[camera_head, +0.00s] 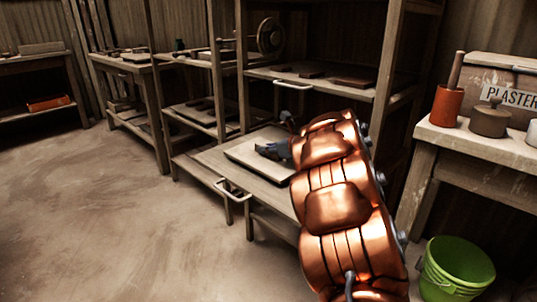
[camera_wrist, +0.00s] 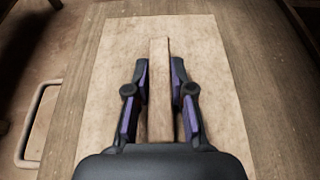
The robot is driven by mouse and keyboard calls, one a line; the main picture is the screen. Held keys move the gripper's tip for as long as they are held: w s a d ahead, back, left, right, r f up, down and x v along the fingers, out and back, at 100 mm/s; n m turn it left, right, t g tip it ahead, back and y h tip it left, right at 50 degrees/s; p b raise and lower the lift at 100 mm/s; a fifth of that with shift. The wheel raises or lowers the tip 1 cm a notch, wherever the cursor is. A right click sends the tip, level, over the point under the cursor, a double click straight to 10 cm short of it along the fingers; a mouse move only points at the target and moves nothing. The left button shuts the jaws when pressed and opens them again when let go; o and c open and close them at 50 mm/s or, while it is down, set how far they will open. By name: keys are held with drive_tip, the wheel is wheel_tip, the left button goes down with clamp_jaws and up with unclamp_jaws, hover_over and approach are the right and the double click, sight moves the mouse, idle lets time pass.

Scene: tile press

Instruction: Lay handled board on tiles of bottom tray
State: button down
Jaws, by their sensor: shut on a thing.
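The handled board (camera_wrist: 215,90) is a pale flat board with a raised wooden bar handle (camera_wrist: 159,70) along its middle. In the head view the board (camera_head: 243,152) lies flat over the pulled-out bottom tray (camera_head: 213,160), a wooden tray with a metal pull handle. My gripper (camera_wrist: 159,72) is shut on the bar handle, one finger on each side; in the head view my gripper (camera_head: 272,151) is partly behind my copper arm. No tiles show on the bottom tray; any under the board are hidden. I cannot tell whether the board rests or hovers slightly.
A higher tray (camera_head: 262,74) with several dark tiles sits above in the rack. A table with a plaster box (camera_head: 500,82), an orange pot (camera_head: 447,106) and a lidded pot (camera_head: 489,118) stands right. A green bucket (camera_head: 455,268) is below. The floor at left is clear.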

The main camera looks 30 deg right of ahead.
drive_tip(key=shift+f, duration=0.25)
drive_tip(key=c, duration=1)
unclamp_jaws()
drive_tip(key=shift+r, duration=0.1)
drive_tip(key=shift+r, duration=0.2)
drive_tip(key=p+v, duration=0.2)
drive_tip(key=v, duration=0.9)
drive_tip(key=shift+p, duration=0.35)
drive_tip(key=shift+s+d, duration=0.1)
drive_tip(key=shift+s, duration=0.4)
